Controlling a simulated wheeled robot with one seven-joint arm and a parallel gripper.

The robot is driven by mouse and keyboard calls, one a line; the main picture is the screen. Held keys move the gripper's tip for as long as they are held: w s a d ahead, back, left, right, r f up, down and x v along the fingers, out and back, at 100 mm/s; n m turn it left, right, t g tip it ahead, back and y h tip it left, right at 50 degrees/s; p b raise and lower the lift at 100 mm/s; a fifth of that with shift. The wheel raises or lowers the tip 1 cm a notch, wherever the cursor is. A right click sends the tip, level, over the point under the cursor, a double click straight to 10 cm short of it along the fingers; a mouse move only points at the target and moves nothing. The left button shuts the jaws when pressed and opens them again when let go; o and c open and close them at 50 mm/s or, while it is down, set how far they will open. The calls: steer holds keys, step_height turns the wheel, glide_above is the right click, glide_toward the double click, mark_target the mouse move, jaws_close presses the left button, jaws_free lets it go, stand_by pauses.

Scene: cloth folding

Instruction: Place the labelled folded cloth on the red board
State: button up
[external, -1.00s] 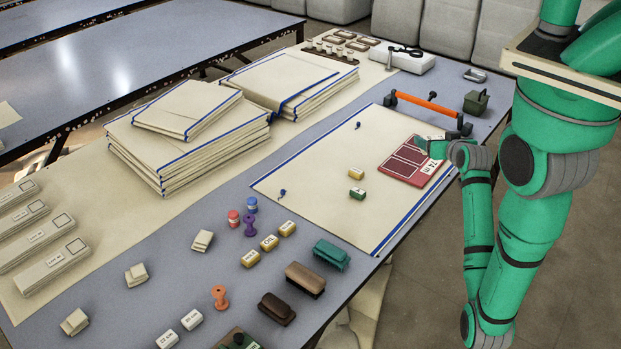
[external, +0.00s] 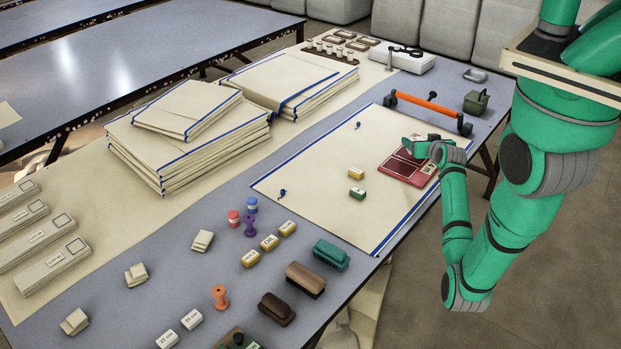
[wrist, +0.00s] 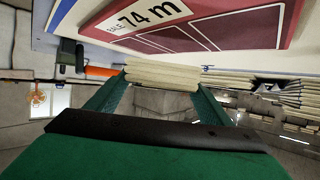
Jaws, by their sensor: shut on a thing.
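The red board (external: 402,171) with dark outlined panels and a "74 m" label lies at the right of the large blue-edged cloth in the external view. It fills the top of the wrist view (wrist: 236,28). My gripper (external: 411,142) is over the board's far edge. In the wrist view its two green fingers are shut on a pale folded cloth (wrist: 162,76), whose layers show edge-on. The cloth's label does not show clearly, and my gripper mostly hides the cloth in the external view. I cannot tell whether the cloth touches the board.
An orange-handled bar (external: 428,106) and a green box (external: 475,102) stand behind the board. Small yellow (external: 356,174) and green (external: 357,193) blocks lie to its left. Stacked blue-edged cloths (external: 185,150) are further left. The large cloth's front part (external: 350,225) is clear.

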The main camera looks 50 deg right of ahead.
steer(key=shift+w+d+f, duration=0.2)
steer(key=shift+f, duration=1.6)
steer(key=shift+f, duration=0.1)
steer(key=o, duration=1)
steer(key=shift+o, duration=0.2)
steer(key=shift+s+a+r, duration=0.1)
steer(key=shift+r, duration=0.1)
steer(key=v, duration=1.1)
steer(key=shift+s+a+r, duration=0.2)
steer(key=shift+s+a, duration=0.05)
steer(key=shift+a, duration=0.05)
